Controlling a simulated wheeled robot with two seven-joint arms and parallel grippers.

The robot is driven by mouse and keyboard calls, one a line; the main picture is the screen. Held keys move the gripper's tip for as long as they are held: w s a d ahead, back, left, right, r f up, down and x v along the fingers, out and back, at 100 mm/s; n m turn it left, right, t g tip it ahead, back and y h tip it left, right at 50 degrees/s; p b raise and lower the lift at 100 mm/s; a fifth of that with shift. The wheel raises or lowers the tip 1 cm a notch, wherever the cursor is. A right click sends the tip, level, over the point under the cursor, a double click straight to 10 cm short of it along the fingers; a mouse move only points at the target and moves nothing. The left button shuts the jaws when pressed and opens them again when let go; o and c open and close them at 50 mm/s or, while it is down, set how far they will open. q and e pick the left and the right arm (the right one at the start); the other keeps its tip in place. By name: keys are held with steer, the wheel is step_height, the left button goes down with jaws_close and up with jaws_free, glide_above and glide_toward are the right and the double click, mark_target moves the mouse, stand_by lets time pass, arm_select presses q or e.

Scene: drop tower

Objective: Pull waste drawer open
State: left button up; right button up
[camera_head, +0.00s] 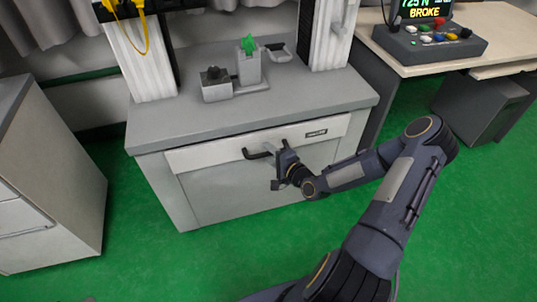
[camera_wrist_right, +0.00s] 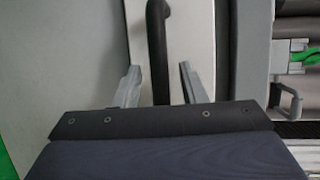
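The waste drawer (camera_head: 210,156) is a pale front panel with a label at its right end, set under the grey worktop of the cabinet. It looks closed or nearly flush. Its black bar handle (camera_head: 258,154) sticks out at the middle. My right gripper (camera_head: 285,165) is at the handle's right part. In the right wrist view the handle (camera_wrist_right: 157,50) runs between the two grey fingers (camera_wrist_right: 159,86), with a gap on each side, so the gripper is open around it. My left gripper is not in view.
The worktop (camera_head: 180,116) carries a grey fixture with a green piece (camera_head: 247,46). White columns stand on both sides. A desk with a button console (camera_head: 430,40) is at the right, and a grey cabinet (camera_head: 45,180) at the left. Green floor (camera_head: 200,260) in front is clear.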

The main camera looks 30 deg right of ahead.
steer(key=shift+w, duration=0.3)
jaws_close()
